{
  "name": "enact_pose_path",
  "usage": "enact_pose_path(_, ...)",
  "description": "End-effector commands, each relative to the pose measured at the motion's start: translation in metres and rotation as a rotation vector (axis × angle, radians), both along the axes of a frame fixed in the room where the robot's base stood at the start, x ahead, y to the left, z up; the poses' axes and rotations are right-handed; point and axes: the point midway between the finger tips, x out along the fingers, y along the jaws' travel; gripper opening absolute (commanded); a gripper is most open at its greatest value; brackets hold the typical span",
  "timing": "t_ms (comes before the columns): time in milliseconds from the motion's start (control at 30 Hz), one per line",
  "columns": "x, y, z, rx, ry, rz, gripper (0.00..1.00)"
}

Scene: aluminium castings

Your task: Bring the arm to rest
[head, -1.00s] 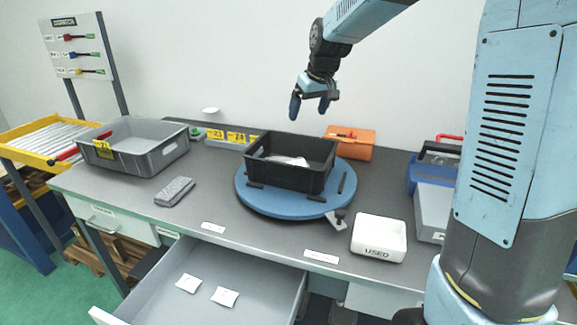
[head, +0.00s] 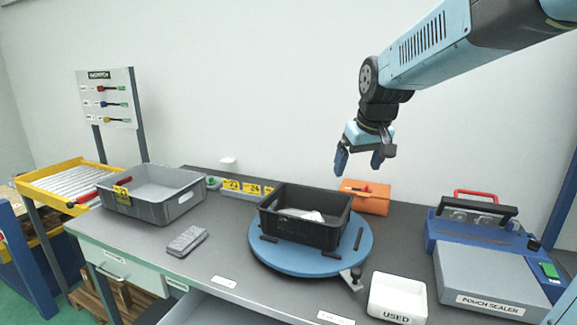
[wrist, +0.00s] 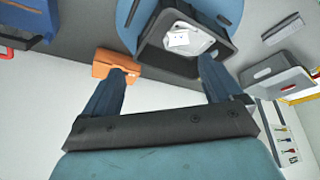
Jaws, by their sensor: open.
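My gripper (head: 362,162) hangs in the air above the back of the bench in the head view, fingers pointing down. Its two dark blue fingers are spread with nothing between them. In the wrist view my gripper (wrist: 163,90) shows the same wide gap. Below it and to the left stands a black crate (head: 303,235) on a round blue turntable (head: 270,262). The crate (wrist: 175,62) holds something white in the wrist view. My arm reaches in from the upper right. No contact shows between the gripper and anything.
A grey bin (head: 165,208) and a grey block (head: 187,241) are at left. An orange box (head: 372,204) stands behind the turntable. A white USED tray (head: 397,297) and a blue pouch sealer (head: 470,232) are at right. A drawer (head: 200,310) shows at the front edge.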

Motion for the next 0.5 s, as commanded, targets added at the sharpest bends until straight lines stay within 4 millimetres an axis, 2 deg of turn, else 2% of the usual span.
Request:
enact_pose_path(33, -0.016, -0.006, 0.004, -0.001, -0.009, -0.019, 0.92)
enact_pose_path(200, -0.066, -0.025, 0.007, 0.003, -0.026, -0.086, 0.92)
enact_pose_path(500, -0.151, -0.055, -0.003, 0.028, -0.053, -0.199, 0.92)
